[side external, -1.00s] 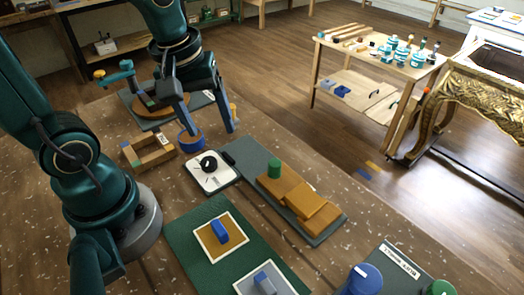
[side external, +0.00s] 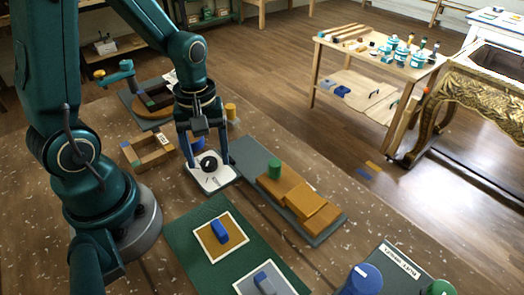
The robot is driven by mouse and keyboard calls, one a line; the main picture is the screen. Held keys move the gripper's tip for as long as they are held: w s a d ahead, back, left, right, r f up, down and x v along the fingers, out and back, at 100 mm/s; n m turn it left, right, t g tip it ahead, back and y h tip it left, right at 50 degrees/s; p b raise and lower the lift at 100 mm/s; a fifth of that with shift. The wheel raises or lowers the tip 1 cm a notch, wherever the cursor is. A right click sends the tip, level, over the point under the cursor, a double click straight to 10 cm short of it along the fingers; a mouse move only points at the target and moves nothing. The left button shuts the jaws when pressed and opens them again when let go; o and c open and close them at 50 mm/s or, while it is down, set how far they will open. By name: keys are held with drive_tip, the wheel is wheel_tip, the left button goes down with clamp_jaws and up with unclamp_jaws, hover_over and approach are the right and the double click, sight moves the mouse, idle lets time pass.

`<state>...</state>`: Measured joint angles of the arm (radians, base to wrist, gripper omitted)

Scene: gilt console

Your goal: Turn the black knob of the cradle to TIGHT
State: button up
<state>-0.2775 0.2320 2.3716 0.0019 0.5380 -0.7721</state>
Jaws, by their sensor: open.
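The black knob (side external: 209,164) sits on a white plate (side external: 222,181) with a dark border, on the speckled brown table. Small marks show on the plate beside the knob, but they are too small to read. My gripper (side external: 207,158) points down over the plate, with its two fingers apart. One finger is to the left of the knob and the other to its right and a little behind. I cannot tell whether either finger touches the knob. The knob's pointing direction is hard to make out.
A grey board (side external: 246,152) with wooden steps (side external: 300,196) and a green cylinder (side external: 274,168) lies to the right. A green mat (side external: 190,233) with blue blocks is in front.

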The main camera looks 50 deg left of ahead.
clamp_jaws()
idle(0.3)
drive_tip(key=m, duration=0.4)
drive_tip(key=shift+m, duration=0.4)
drive_tip(key=m, duration=0.4)
drive_tip(key=shift+m, duration=0.3)
drive_tip(key=m, duration=0.4)
drive_tip(key=shift+d+m, duration=0.1)
drive_tip(key=shift+m, duration=2.1)
